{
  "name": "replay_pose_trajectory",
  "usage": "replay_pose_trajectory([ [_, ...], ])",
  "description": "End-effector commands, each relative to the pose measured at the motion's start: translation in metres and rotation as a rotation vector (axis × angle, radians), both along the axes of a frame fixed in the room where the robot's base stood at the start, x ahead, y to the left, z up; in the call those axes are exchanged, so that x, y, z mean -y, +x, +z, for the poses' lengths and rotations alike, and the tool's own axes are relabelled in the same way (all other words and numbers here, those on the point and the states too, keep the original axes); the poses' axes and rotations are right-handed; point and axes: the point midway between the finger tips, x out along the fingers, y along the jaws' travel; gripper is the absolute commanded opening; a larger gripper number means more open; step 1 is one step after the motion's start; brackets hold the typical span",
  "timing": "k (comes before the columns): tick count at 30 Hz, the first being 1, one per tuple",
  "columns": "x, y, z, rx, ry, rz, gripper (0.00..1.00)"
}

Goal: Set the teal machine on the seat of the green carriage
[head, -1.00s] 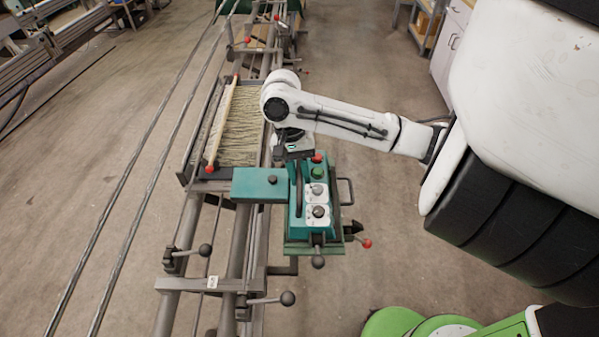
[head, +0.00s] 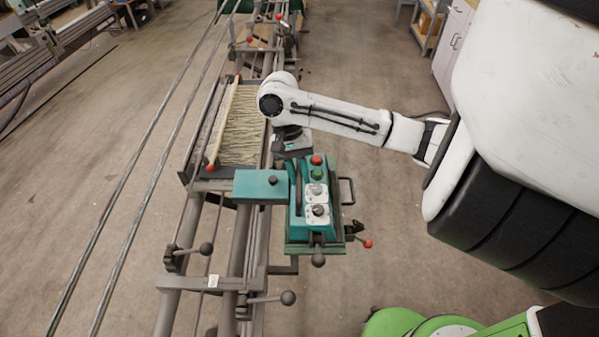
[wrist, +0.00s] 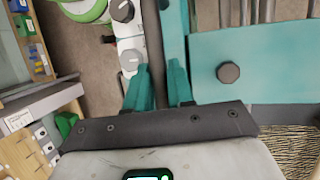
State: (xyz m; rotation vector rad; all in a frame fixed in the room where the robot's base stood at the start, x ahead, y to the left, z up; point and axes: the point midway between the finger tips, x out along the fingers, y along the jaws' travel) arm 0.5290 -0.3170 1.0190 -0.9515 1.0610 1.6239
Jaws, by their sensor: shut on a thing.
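The teal machine (head: 315,218) is a box with red and green buttons and white dial plates, and a flat teal block (head: 260,184) reaches left from it. My gripper (head: 294,154) is above its far end. In the wrist view my gripper (wrist: 156,80) has its two fingers on either side of the machine's dark handle bar (wrist: 153,45), shut on it. The green carriage (head: 300,249) shows as a green edge under the machine, on the rails. The machine covers most of the seat, and I cannot tell whether they touch.
A frame of pale threads (head: 240,135) with a red-tipped wooden rod (head: 223,125) lies on the rails, beyond the machine. Black-knobbed levers (head: 287,298) stick out nearby. A red-knobbed lever (head: 366,243) is at the machine's right.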

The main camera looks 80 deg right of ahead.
Motion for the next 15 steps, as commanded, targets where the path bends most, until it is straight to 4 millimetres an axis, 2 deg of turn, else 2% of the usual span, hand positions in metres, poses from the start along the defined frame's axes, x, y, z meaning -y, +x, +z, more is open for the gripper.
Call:
replay_pose_trajectory([
  [15,0.0029,0.0024,-0.0081,-0.037,0.050,0.011,0.00],
])
